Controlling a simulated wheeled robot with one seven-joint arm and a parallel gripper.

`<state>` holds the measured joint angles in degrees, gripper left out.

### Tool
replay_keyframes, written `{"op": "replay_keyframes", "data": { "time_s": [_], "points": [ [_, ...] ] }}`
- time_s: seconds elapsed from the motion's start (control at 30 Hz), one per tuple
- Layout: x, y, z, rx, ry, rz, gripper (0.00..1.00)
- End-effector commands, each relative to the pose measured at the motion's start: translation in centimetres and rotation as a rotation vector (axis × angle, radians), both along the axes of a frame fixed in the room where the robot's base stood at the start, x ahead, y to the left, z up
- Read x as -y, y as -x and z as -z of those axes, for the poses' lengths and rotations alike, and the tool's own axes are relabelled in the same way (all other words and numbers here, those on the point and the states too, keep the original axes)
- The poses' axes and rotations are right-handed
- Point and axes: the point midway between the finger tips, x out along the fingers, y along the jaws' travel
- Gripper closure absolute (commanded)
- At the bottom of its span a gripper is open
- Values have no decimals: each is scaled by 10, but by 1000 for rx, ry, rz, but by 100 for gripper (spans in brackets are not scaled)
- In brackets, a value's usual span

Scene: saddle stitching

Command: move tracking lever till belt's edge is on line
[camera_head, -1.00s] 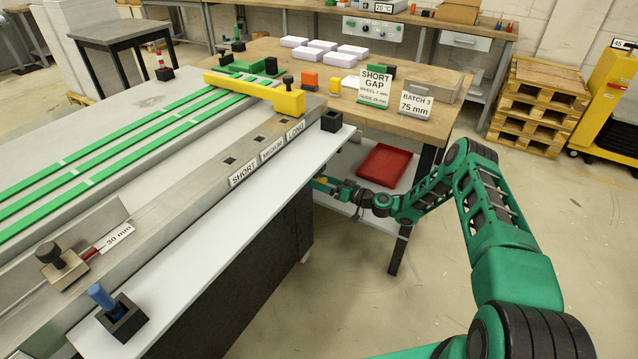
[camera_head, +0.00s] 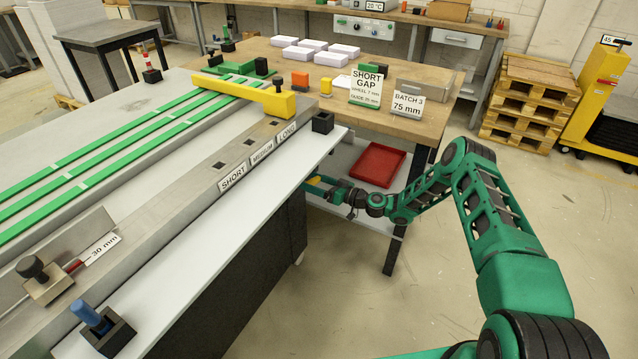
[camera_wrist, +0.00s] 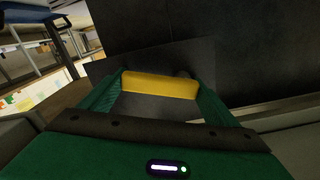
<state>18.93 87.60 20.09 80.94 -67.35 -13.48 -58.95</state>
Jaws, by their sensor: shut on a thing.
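A yellow bar-shaped handle (camera_wrist: 160,86), which looks like the tracking lever, lies between the fingers of my gripper (camera_wrist: 158,92) in the wrist view. My gripper is shut on it, beside a dark panel. In the head view my gripper (camera_head: 322,186) is low at the machine's right end, below the white ledge, with a bit of yellow at its tip. Green belt strips (camera_head: 110,150) run along the machine's top. Which belt edge and line are meant, and how they sit to each other, I cannot tell. The lever's base is hidden.
The white ledge (camera_head: 215,210) of the machine overhangs just left of my gripper. A wooden table (camera_head: 440,85) with a red tray (camera_head: 375,163) on its lower shelf stands close behind it. A blue-handled tool (camera_head: 90,314) stands in a black holder.

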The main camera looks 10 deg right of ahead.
Motion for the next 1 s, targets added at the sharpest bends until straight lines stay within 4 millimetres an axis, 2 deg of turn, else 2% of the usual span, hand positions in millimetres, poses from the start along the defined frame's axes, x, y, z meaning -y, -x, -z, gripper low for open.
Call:
{"op": "replay_keyframes", "data": {
  "time_s": [0.03,0.27,0.3,0.37,0.67,0.77,1.0],
  "points": [
    [5,-3,0,7,9,8,57],
    [5,-3,1,10,11,8,57],
    [5,-3,1,9,11,9,15],
    [5,-3,0,9,10,8,1],
    [4,0,0,8,8,4,0],
    [12,5,0,7,7,5,0],
    [47,30,1,5,7,5,0]
  ]
}}
